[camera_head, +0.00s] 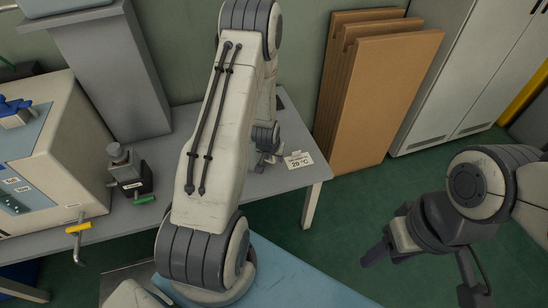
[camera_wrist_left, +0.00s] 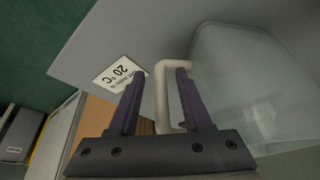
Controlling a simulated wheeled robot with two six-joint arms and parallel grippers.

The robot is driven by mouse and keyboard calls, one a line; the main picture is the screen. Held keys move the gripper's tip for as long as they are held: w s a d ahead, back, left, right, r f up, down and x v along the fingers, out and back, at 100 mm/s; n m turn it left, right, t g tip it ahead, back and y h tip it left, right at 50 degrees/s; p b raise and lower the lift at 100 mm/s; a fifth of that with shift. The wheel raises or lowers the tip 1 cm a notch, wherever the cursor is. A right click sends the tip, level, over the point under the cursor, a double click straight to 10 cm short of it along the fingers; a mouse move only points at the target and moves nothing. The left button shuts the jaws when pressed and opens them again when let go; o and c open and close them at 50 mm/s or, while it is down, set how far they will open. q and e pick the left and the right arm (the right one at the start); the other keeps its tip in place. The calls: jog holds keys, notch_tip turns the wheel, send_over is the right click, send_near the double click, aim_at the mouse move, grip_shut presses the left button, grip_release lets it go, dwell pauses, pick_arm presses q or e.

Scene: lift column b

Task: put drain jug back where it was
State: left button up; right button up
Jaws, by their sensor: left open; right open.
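The drain jug (camera_wrist_left: 245,75) is a pale translucent container at the right of the left wrist view. Its white loop handle (camera_wrist_left: 160,85) points toward my left gripper. My left gripper (camera_wrist_left: 159,98) is open, its two dark purple fingers on either side of the handle's outer bar; contact cannot be told. In the head view, my left gripper (camera_head: 266,158) is low over the table, partly behind my arm, which hides the jug. My right gripper (camera_head: 376,253) is open and empty, over the floor at the right; only one finger shows clearly.
A white "20 °C" card (camera_head: 298,160) lies near the right end of the grey table (camera_head: 300,180). A beige machine (camera_head: 60,150) and a small dark valve block (camera_head: 130,172) stand left. Brown panels (camera_head: 375,95) lean on the wall beside grey cabinets (camera_head: 465,70).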

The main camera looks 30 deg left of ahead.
pick_arm(q)
jog(key=p+v, duration=0.2)
jog(key=v, duration=1)
jog(key=s+d+r+m+g+h, duration=0.1)
jog(key=s+d+r+m, duration=0.2)
jog(key=d+r, duration=0.5)
jog(key=s+d+r+m+g+h, duration=0.1)
jog(key=s+d+r+m, duration=0.15)
jog(key=d, duration=0.85)
jog(key=s+d+r+m+g, duration=0.1)
jog(key=s+d+r+m, duration=0.1)
jog(key=s, duration=0.6)
jog(key=s+d+r+m+g, duration=0.1)
jog(key=s+d+r+m, duration=0.2)
jog(key=s, duration=0.6)
notch_tip(320, 180, up, 3)
jog(key=d, duration=0.2)
jog(key=shift+d+f, duration=0.2)
jog(key=shift+d, duration=0.1)
notch_tip(320, 180, up, 14)
jog(key=p, duration=1.3)
jog(key=shift+p, duration=0.4)
jog(key=shift+w, duration=0.1)
